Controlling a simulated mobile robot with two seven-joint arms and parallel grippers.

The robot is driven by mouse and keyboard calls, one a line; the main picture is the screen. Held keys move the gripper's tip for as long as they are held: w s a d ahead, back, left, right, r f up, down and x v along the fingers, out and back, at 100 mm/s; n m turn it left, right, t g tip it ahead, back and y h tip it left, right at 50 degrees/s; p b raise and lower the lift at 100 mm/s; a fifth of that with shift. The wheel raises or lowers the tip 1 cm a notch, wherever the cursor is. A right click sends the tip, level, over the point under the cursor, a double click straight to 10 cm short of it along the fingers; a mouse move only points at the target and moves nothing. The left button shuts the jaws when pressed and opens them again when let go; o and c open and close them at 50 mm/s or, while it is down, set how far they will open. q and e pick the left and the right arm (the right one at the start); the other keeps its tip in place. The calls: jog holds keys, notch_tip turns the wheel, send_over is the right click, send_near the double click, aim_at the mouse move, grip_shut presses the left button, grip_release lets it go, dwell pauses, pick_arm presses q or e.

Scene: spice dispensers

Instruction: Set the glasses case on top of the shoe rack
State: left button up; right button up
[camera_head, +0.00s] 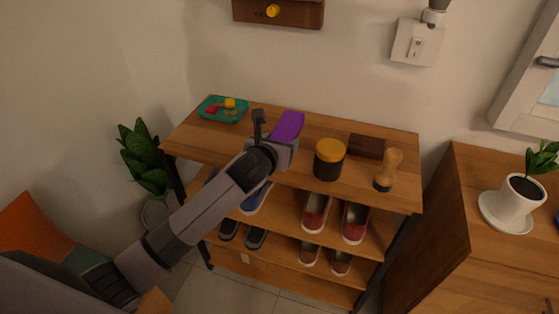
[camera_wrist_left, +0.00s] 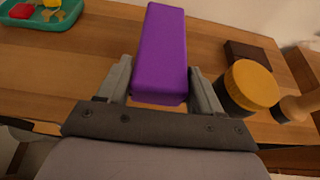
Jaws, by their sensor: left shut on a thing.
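The purple glasses case (camera_head: 288,126) is a long box over the top board of the wooden shoe rack (camera_head: 250,113). My left gripper (camera_head: 285,146) is shut on the near end of the case. In the left wrist view the case (camera_wrist_left: 161,50) lies between the two fingers of the gripper (camera_wrist_left: 163,92) and points away from it. I cannot tell whether the case touches the board. The rack's top also shows in the left wrist view (camera_wrist_left: 95,65). My right gripper is not in view.
On the rack top stand a teal tray (camera_head: 209,117) with small items, a yellow-lidded dark jar (camera_head: 329,160) close right of the gripper, a dark brown box (camera_head: 367,146) and a wooden shaker (camera_head: 388,168). Shoes (camera_head: 316,212) fill lower shelves. A cabinet (camera_head: 459,213) with a potted plant stands right.

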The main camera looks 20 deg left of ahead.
pick_arm(q)
jog(key=shift+f+b, duration=0.5)
jog(key=shift+f, duration=2.1)
jog(key=shift+f, duration=0.15)
jog(key=o, duration=1.1)
